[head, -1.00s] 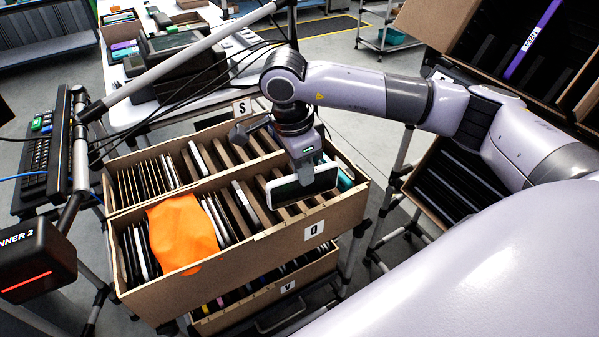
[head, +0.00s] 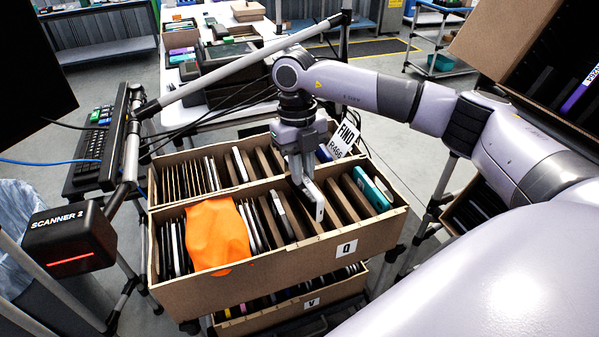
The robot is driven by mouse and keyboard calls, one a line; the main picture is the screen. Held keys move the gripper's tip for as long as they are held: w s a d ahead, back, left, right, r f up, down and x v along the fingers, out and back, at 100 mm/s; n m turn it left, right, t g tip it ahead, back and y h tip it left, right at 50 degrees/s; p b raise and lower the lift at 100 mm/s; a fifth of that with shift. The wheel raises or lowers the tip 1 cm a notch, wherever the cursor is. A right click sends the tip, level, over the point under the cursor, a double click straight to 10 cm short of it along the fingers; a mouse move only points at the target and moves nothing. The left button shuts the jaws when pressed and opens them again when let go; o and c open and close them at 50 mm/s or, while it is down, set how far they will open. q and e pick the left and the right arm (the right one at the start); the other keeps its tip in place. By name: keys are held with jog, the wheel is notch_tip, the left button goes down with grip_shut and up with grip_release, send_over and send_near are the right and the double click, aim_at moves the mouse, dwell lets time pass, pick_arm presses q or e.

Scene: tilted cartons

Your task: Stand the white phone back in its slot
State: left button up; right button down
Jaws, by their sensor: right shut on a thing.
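The white phone (head: 313,198) is in my right gripper (head: 302,176), which is shut on it. It is turned narrow side toward the camera and tilted a little. It hangs at the right half of the carton marked Q (head: 285,278), over or just between the brown dividers (head: 340,204). I cannot tell whether its lower end is inside a slot, and the gripper hides part of it. My left gripper is not in view.
An orange cloth (head: 217,235) lies over the phones in the carton's left half. A teal item (head: 372,189) stands at the right end. The scanner box (head: 70,240) is at the left.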

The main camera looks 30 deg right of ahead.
aim_at(300, 200)
jog(key=shift+w+m, duration=0.25)
jog(key=shift+m, duration=0.35)
jog(key=shift+a+f, duration=0.1)
jog(key=shift+f, duration=0.3)
jog(key=shift+f+b, duration=1.6)
jog(key=shift+f, duration=0.15)
jog(key=shift+f+b, duration=1.2)
jog(key=shift+f, duration=0.9)
jog(key=shift+f, duration=0.3)
jog(key=c, duration=1)
grip_release()
jog(key=shift+c, duration=0.2)
jog(key=shift+w+r+b, duration=0.1)
jog(key=shift+w+r, duration=0.05)
jog(key=shift+r, duration=1.05)
jog(key=shift+w+r+b, duration=0.15)
jog(key=shift+w+r, duration=0.05)
jog(key=shift+r, duration=0.95)
jog(key=shift+w+r+b, duration=0.1)
jog(key=shift+w+r, duration=0.05)
jog(key=shift+r, duration=1.05)
